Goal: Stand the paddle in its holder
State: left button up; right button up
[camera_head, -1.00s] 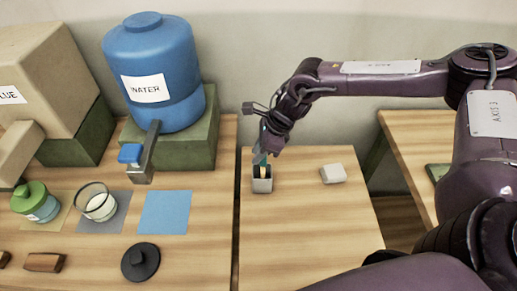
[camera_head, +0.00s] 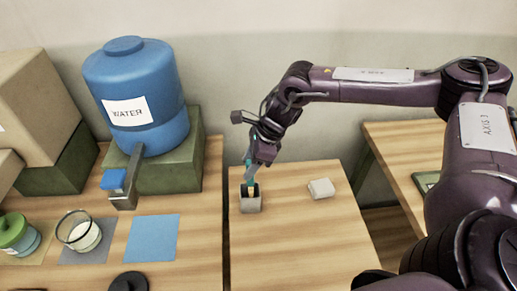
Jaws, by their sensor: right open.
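The holder is a small grey open-topped block (camera_head: 250,205) on the middle table. A pale tan piece, which looks like the paddle (camera_head: 251,191), stands upright in its dark opening; only a small part shows. My right gripper (camera_head: 251,180) is directly above the holder, pointing down. Its teal-tipped fingers are open around or just above the top of the paddle. I cannot tell whether they touch it. My left gripper is not in view.
A white block (camera_head: 321,188) lies right of the holder. On the left table are a blue water tank (camera_head: 138,95) with a tap, a glass jar (camera_head: 80,234), a green-lidded jar (camera_head: 18,235), a blue mat (camera_head: 153,238) and a black lid (camera_head: 129,282). The middle table's front is clear.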

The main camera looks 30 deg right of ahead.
jog(key=b+v, duration=0.1)
jog(key=v, duration=0.7)
jog(key=shift+r+b, duration=0.3)
jog(key=shift+b, duration=0.1)
jog(key=shift+s+d, duration=0.1)
